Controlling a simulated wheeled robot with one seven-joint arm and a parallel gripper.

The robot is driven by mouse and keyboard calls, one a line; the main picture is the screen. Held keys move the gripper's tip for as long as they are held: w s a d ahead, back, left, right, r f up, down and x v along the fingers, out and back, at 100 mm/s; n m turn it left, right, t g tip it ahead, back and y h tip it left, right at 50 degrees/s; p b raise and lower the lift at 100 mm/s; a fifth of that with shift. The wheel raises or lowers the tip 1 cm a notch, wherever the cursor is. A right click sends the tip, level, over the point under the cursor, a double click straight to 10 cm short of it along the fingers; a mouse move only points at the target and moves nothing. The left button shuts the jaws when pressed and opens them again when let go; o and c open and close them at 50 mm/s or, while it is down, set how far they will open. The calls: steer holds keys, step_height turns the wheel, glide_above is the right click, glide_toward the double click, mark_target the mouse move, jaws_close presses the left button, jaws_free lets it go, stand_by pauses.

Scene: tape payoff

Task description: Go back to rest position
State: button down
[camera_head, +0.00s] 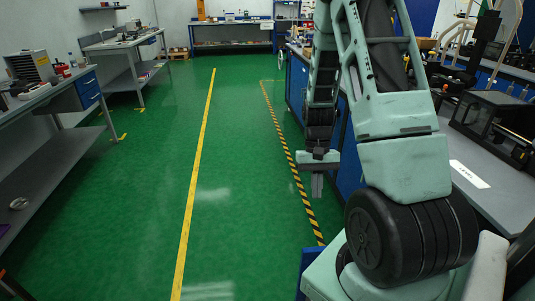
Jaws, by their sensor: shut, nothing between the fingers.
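My gripper (317,184) hangs from the end of my arm, pointing down over the green floor beside the striped line. Its fingers are together and nothing shows between them. My arm rises from the lower right, goes up out of the top of the picture, and comes back down to the gripper. The gripper is apart from the benches. No object of the task shows in its grasp.
A grey workbench (508,196) with dark equipment stands close on the right, partly hidden by my arm. Benches line the left, with a blue drawer unit (88,90). The green floor (140,190) is clear around the yellow line (196,160). Another bench (232,43) stands at the far wall.

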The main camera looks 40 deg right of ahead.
steer(key=w+a+r+n+h, duration=0.1)
steer(key=w+a+r+n, duration=0.15)
steer(key=a, duration=0.55)
steer(key=w+a+r+n+t, duration=0.1)
steer(key=a+r+n, duration=0.25)
steer(key=a, duration=0.35)
steer(key=w+a+r+n+h, duration=0.1)
steer(key=a+r+n, duration=0.15)
steer(key=a, duration=0.55)
steer(key=s+a+r+n+t, duration=0.1)
steer(key=s+a+r+n, duration=0.2)
steer(key=s+a, duration=0.3)
steer(key=s+a+r+n+t, duration=0.1)
steer(key=s+a+r+n, duration=0.2)
steer(key=s+a, duration=0.3)
steer(key=a+n, duration=0.1)
steer(key=a, duration=0.2)
steer(key=shift+s, duration=0.2)
steer(key=shift+d+n, duration=0.1)
steer(key=shift+n, duration=0.15)
